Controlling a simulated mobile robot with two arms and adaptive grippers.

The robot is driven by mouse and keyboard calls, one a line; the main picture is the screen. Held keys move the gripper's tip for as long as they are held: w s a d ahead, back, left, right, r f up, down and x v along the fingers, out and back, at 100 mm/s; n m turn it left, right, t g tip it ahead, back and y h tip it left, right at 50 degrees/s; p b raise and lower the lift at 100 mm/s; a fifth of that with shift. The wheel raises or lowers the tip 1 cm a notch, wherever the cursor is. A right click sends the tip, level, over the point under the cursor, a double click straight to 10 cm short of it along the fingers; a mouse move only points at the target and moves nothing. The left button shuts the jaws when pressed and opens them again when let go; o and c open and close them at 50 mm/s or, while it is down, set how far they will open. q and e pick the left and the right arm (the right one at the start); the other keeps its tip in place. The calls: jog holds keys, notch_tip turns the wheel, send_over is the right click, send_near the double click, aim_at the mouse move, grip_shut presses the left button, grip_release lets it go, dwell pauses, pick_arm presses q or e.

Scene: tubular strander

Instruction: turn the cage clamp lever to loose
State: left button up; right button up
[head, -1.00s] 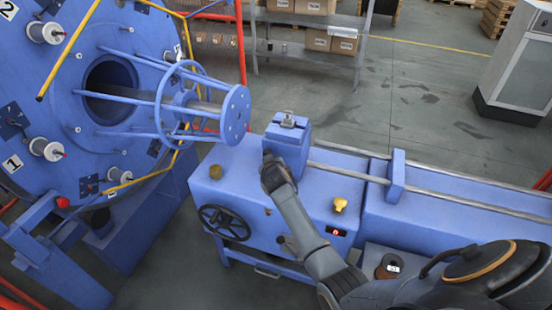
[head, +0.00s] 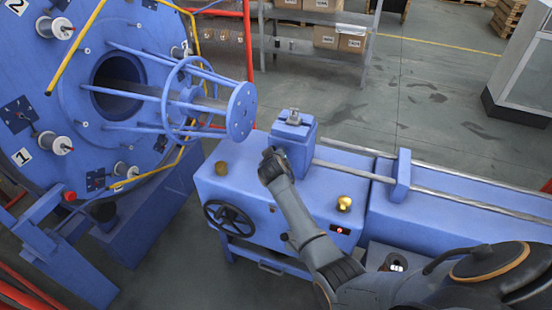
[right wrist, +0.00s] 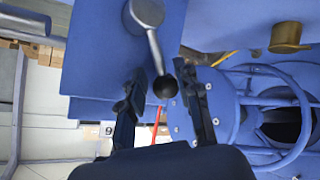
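The clamp lever (right wrist: 155,50) shows in the right wrist view as a grey hub and rod with a black ball knob (right wrist: 165,87). It is mounted on a face of a blue block (right wrist: 105,50). My right gripper (right wrist: 160,74) is open, with one finger on each side of the knob and narrow gaps visible. In the head view, my right gripper (head: 270,163) is at the near left side of the blue block (head: 294,130) on the machine bed, and the lever is hidden there. My left gripper is not in view.
The blue cage with its flange disc (head: 241,111) stands left of the block. Rails (head: 450,195) run right.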

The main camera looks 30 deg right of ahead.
jog(key=shift+w+a, duration=0.15)
jog(key=shift+a, duration=0.1)
jog(key=shift+s, duration=0.2)
jog(key=v, duration=1.1)
jog(key=shift+s+a+r, duration=0.15)
jog(key=shift+s+r, duration=0.1)
